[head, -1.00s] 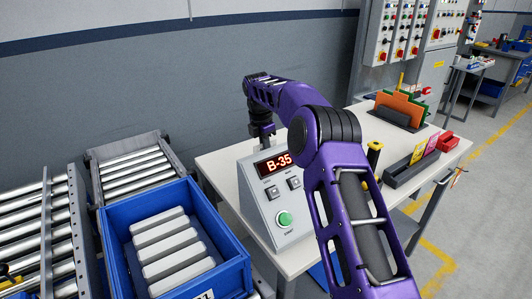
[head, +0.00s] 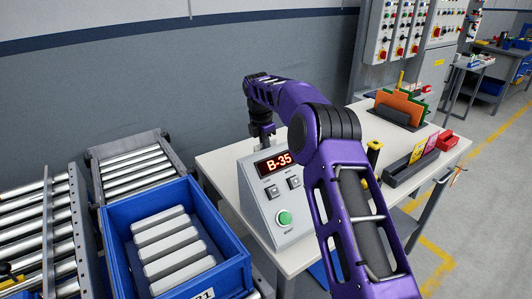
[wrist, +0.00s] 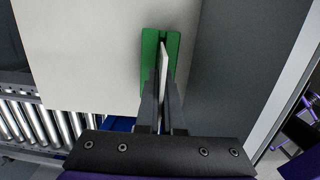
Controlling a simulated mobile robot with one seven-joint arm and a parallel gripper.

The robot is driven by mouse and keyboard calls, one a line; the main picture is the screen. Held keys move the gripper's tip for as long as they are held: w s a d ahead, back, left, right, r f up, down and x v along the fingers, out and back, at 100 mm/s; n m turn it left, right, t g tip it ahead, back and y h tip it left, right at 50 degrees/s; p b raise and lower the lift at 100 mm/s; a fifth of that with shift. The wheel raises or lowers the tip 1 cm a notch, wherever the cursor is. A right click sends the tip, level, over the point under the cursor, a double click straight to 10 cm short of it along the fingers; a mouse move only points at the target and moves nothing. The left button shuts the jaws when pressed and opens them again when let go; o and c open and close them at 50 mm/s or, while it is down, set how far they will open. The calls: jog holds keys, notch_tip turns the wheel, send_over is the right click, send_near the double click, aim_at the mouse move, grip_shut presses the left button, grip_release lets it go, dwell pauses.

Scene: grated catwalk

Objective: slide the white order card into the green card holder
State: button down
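The green card holder (wrist: 149,76) lies on the white table top in the wrist view, a flat green block with a dark slot along its middle. The white order card (wrist: 165,64) shows as a narrow white strip, nearly edge-on, over the slot. My gripper (wrist: 164,90) is shut on the card, with its two dark fingers on either side of it. I cannot tell whether the card's lower edge is inside the slot or just above it. In the head view my wrist points down behind the control box, which hides the fingertips, card and holder.
A sloped control box (head: 283,193) reading B-35 stands on the white table (head: 222,164), close in front of my wrist. A blue crate (head: 186,194) with grey bars is at left. A dark rack (head: 405,174) with coloured cards and a file sorter (head: 397,118) stand at right.

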jog(key=shift+f+b, duration=0.3)
jog(key=shift+f, duration=1.65)
jog(key=c, duration=1)
grip_release()
jog(key=shift+o, duration=0.4)
jog(key=o, duration=0.3)
jog(key=shift+o, duration=0.2)
jog(key=shift+r+p, duration=0.9)
jog(key=shift+r, duration=3.15)
